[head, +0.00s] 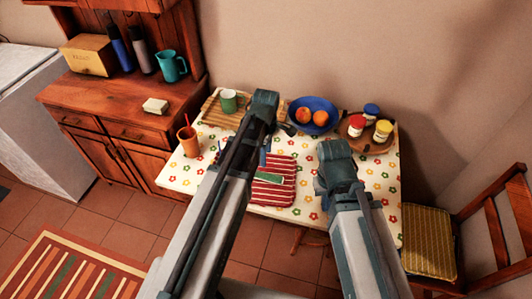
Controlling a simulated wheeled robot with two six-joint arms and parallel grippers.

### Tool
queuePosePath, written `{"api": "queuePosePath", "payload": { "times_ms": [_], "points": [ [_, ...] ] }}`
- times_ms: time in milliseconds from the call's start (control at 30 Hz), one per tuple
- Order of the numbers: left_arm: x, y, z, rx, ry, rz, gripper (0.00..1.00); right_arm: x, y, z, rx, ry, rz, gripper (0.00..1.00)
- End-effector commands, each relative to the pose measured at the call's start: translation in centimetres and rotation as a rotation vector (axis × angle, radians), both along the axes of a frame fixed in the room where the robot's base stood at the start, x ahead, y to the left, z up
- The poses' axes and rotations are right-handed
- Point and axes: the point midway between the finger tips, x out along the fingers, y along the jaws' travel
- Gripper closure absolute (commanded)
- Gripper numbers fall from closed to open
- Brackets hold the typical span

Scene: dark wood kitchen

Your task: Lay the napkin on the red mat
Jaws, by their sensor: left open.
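The red mat (284,168), with pale stripes, lies on the flowered tablecloth in the middle of the table, partly hidden by my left arm. A small flat green-and-white piece (270,178) shows on it; I cannot tell whether this is the napkin, and no other clear napkin shows. My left gripper (287,129) is open, beyond the mat near the blue bowl, mostly hidden behind its arm. My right gripper (322,187) is to the right of the mat; its fingers are hidden by the wrist, so its opening does not show.
A slatted mat with a green mug (229,101) is at the back left, an orange cup (188,141) at the left edge. A blue bowl (313,113) with fruit and a round tray (376,145) with jars stand behind. A chair (428,240) is right; the table's front right is clear.

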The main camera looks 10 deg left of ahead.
Motion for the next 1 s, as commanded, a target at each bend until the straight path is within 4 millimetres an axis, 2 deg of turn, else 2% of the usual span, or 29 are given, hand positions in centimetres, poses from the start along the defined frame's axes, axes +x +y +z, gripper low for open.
{"api": "queuePosePath", "payload": {
  "times_ms": [33,233,367,467,600,800,900,1000],
  "points": [
    [0.0,0.0,0.7,0.0,0.0,0.0,0.33,0.0,0.0,0.7,0.0,0.0,0.0,1.0],
    [-0.1,-0.1,0.8,0.0,0.0,-0.008,0.33,0.0,0.0,0.8,0.0,0.0,0.0,1.0],
    [-1.5,-1.3,0.7,0.007,0.006,-0.157,0.33,0.0,0.0,0.7,0.0,0.0,0.0,1.0],
    [-3.7,-3.2,0.7,0.02,0.016,-0.425,0.33,0.0,0.0,0.7,0.0,0.0,0.0,1.0],
    [-7.5,-5.9,0.8,0.038,0.042,-0.896,0.33,0.0,0.0,0.7,0.0,0.0,0.0,1.0],
    [-11.9,-8.5,0.8,0.051,0.084,-1.475,0.33,0.0,0.0,0.7,0.0,0.0,0.0,1.0],
    [-13.3,-9.1,0.9,0.053,0.101,-1.672,0.33,0.0,0.0,0.8,0.0,0.0,0.0,1.0],
    [-14.1,-9.5,0.9,0.054,0.114,-1.796,0.33,0.0,0.0,0.8,0.0,0.0,0.0,1.0]
  ]
}}
